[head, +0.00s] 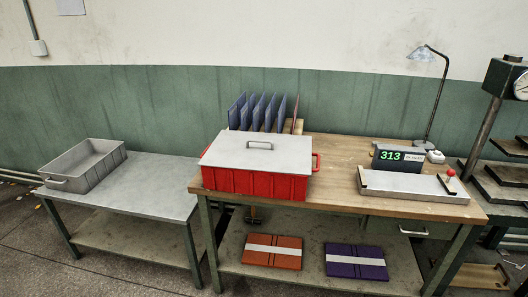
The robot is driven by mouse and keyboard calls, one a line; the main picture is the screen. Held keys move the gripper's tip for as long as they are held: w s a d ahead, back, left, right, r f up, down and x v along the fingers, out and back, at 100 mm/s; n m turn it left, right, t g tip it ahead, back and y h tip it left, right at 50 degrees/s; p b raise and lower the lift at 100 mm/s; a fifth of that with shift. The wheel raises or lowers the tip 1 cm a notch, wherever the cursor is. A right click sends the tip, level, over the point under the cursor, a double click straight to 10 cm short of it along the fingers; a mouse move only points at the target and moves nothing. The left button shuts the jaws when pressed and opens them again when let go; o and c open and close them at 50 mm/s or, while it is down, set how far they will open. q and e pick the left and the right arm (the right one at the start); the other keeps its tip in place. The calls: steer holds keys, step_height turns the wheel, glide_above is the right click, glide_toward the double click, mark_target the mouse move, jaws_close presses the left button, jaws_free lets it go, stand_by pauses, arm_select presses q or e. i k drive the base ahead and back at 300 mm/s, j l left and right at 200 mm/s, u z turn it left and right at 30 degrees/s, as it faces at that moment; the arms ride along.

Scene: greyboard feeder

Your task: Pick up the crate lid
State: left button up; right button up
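The crate lid (232,152) is a flat light-grey panel with a dark-rimmed bar handle (260,145) on top. It lies on the red crate (254,184), covering its opening, so the crate's inside is hidden. The crate stands at the left front of the wooden workbench (340,165), with a red handle at its right end. Neither of my grippers is in the head view.
An open grey crate (66,180) stands on the lower metal table (150,185) at left. Dark blue boards (262,112) stand in a rack behind the red crate. A display (398,160), a metal tray (400,184) and a desk lamp (437,95) are at right. Orange (272,259) and purple (356,270) bundles lie on the lower shelf.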

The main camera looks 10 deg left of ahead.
mark_target(252, 151)
steer(key=j+z, duration=0.15)
steer(key=z, duration=0.55)
steer(key=j+z, duration=0.45)
steer(key=j, duration=0.5)
steer(key=j+z, duration=0.5)
steer(key=j, duration=0.45)
